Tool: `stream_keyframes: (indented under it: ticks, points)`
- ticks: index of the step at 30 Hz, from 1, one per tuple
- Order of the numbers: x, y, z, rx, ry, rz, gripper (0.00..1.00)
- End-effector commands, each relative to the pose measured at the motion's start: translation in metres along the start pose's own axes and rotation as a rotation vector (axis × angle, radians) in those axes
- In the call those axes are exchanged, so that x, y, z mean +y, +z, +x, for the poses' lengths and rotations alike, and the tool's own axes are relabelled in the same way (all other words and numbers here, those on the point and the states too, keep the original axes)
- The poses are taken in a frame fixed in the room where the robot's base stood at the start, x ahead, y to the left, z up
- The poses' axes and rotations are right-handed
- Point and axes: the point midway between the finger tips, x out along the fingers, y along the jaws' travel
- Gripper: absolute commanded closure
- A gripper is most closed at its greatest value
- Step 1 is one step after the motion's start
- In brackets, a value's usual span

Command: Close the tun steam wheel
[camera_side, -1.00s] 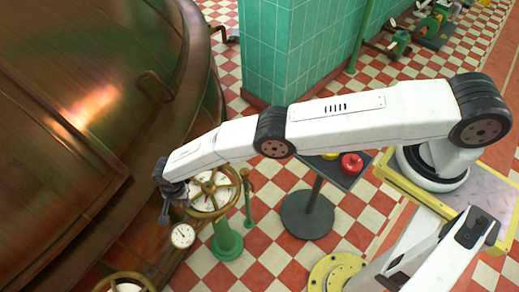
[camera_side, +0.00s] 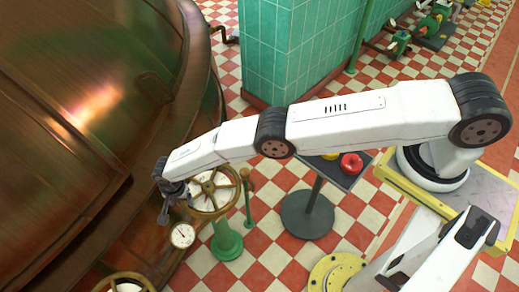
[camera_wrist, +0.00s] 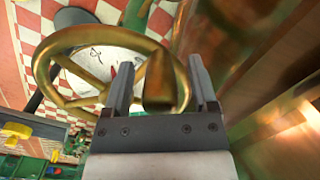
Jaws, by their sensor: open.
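A brass handwheel with spokes (camera_side: 238,183) stands beside the big copper kettle, over a white dial face. My gripper (camera_side: 166,212) is at the wheel's left edge in the side view. In the wrist view the wheel (camera_wrist: 88,37) fills the upper left, and a white dial with a red needle shows through its spokes. My open gripper (camera_wrist: 160,64) has one finger on each side of a brass piece at the wheel's near right edge. I cannot tell whether the fingers touch it.
The copper kettle (camera_side: 85,110) curves close on the left. A small pressure gauge (camera_side: 182,236) sits just below my gripper. A second brass wheel (camera_side: 122,277) is at the bottom left. A green post (camera_side: 227,240) and a dark stand with a red knob (camera_side: 351,163) are to the right.

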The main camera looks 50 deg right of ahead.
Motion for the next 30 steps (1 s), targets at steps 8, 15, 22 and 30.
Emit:
stream_keyframes:
  ticks: [8, 15, 22, 30]
  points:
    - [-0.001, 0.000, -0.007, 0.000, -0.001, 0.000, 0.26]
    - [-0.001, 0.000, -0.019, 0.000, -0.001, 0.000, 0.26]
    - [-0.001, 0.000, -0.037, 0.000, -0.002, 0.000, 0.26]
    - [-0.001, -0.001, -0.061, 0.001, -0.002, 0.000, 0.26]
